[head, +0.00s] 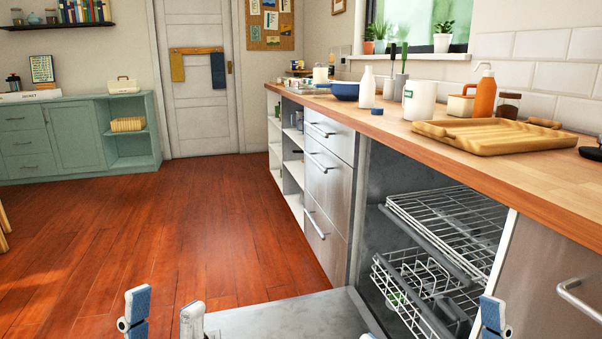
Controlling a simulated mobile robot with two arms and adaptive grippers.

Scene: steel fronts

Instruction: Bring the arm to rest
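My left gripper (164,314) is at the bottom edge of the head view, left of the lowered dishwasher door. Its two fingertips stand apart with nothing visible between them. My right gripper (430,325) is at the bottom edge, in front of the dishwasher racks. One blue-and-white fingertip shows clearly, and a small piece of what looks like the other shows far to its left, so it appears open. I see nothing held in it. The arms and the rest of both grippers are out of the picture.
The dishwasher door (290,318) is lowered. The upper rack (445,215) and lower rack (420,280) show inside. Above runs a wooden counter (400,130) with a wooden tray (485,136), a blue bowl (345,91) and bottles. Open wooden floor (170,230) lies left.

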